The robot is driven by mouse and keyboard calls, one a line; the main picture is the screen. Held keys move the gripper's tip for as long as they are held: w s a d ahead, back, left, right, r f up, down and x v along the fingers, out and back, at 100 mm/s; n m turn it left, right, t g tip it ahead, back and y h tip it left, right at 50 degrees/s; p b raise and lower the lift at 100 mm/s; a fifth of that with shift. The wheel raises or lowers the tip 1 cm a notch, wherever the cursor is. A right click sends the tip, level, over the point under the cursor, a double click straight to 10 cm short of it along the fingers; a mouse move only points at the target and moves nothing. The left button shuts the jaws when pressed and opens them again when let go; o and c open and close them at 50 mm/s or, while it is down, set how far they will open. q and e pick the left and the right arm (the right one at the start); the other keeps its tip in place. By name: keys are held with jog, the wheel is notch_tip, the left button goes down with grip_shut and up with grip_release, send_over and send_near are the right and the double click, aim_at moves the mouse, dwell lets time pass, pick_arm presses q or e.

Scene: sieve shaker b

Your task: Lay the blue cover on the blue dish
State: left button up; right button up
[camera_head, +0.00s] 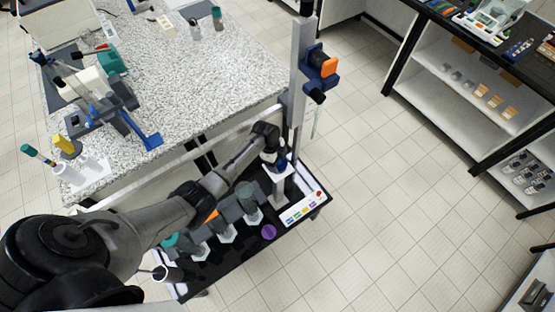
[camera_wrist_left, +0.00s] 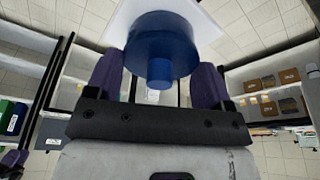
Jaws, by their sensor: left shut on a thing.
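My left gripper (camera_head: 274,158) is at the far end of the cart's tray, over a white stand (camera_head: 281,173). In the left wrist view its purple fingers (camera_wrist_left: 157,82) are on either side of the blue cover (camera_wrist_left: 162,45), shut on it. The cover's short round knob (camera_wrist_left: 159,70) points back towards the gripper. A white square plate (camera_wrist_left: 212,25) shows just beyond the cover. The blue dish cannot be told apart from the cover, and I cannot tell whether the two touch. My right gripper is not identifiable in either view.
The dark tray (camera_head: 245,262) holds several grey jars on white stands (camera_head: 228,235), a purple disc (camera_head: 268,232) and a panel with coloured labels (camera_head: 304,209). A tall post (camera_head: 298,90) rises beside the gripper. The speckled bench (camera_head: 205,90) lies behind; open floor is right.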

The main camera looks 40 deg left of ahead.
pick_arm(q)
jog(key=shift+f, duration=0.2)
jog(key=o, duration=0.9)
jog(key=shift+b+v, duration=0.35)
jog(key=shift+v, duration=6.55)
jog(key=shift+a, duration=0.1)
